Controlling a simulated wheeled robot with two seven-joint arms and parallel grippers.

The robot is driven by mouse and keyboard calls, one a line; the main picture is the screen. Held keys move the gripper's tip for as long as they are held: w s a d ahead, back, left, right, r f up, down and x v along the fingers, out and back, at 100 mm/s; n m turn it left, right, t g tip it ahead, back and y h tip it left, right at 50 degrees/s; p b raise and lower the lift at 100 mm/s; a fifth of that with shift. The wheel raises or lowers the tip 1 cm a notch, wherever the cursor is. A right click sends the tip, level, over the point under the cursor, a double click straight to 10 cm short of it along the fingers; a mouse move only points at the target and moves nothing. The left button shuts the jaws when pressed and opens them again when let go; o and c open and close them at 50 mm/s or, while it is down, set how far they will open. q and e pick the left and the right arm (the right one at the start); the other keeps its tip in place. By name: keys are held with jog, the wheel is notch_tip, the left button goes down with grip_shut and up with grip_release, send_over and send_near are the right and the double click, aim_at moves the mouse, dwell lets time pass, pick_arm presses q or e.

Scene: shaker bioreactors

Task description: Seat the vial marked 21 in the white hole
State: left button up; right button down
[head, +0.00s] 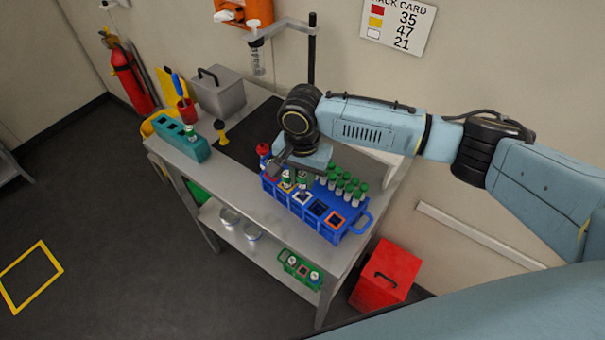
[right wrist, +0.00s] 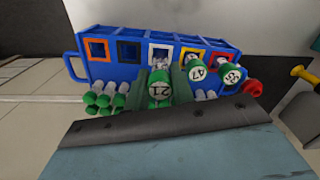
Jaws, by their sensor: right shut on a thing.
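The vial marked 21 (right wrist: 159,92) has a green cap and stands between the fingers of my right gripper (right wrist: 160,88), which is shut on it. In the head view my right gripper (head: 302,168) is over the blue rack (head: 345,238). The white-framed hole (right wrist: 152,47) lies directly beyond the vial in the wrist view; the vial's lower end overlaps it, and I cannot tell how deep it sits. The vial marked 47 (right wrist: 197,73) is at the yellow-framed hole, and the vial marked 35 (right wrist: 231,73) at the red-framed one. My left gripper is not in view.
Black (right wrist: 128,50) and orange (right wrist: 97,49) framed holes are empty. Several green-capped vials (head: 345,186) stand along the rack's back side. A teal rack (head: 196,150) and a grey box (head: 218,95) are at the left of the table. A rack card (head: 398,25) hangs on the wall.

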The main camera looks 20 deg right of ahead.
aim_at(302, 186)
jog(key=shift+f, duration=2.15)
dwell(2.0)
jog(key=c, duration=1.1)
grip_release()
jog(key=shift+s, duration=0.1)
jog(key=shift+r, duration=0.15)
jog(key=shift+r, duration=0.35)
notch_tip(302, 186, up, 12)
jog(key=shift+r, duration=0.25)
